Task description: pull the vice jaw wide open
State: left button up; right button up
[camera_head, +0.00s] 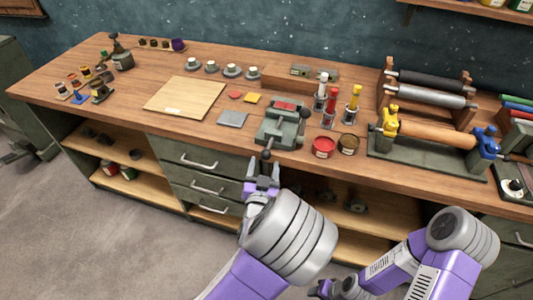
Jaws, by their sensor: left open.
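My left gripper (264,168) is open just in front of and below the vice, close to that round end. I cannot tell whether it touches it. How far the jaw stands open is too small to tell. My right gripper (320,289) is low at the bottom edge, away from the bench, and only partly visible.
Red and brown ink tins (323,147) and several upright coloured tubes stand right of the vice. A roller press (430,150) is farther right. A grey plate (232,118) and a wooden board (185,97) lie to the left. Drawers (198,160) are below.

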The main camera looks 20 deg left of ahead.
aim_at(266, 150)
pick_arm(q)
jog(key=w, duration=0.4)
jog(key=w+a, duration=0.1)
jog(key=w, duration=0.2)
jog(key=shift+b, duration=0.4)
jog(key=shift+f, duration=0.1)
grip_shut()
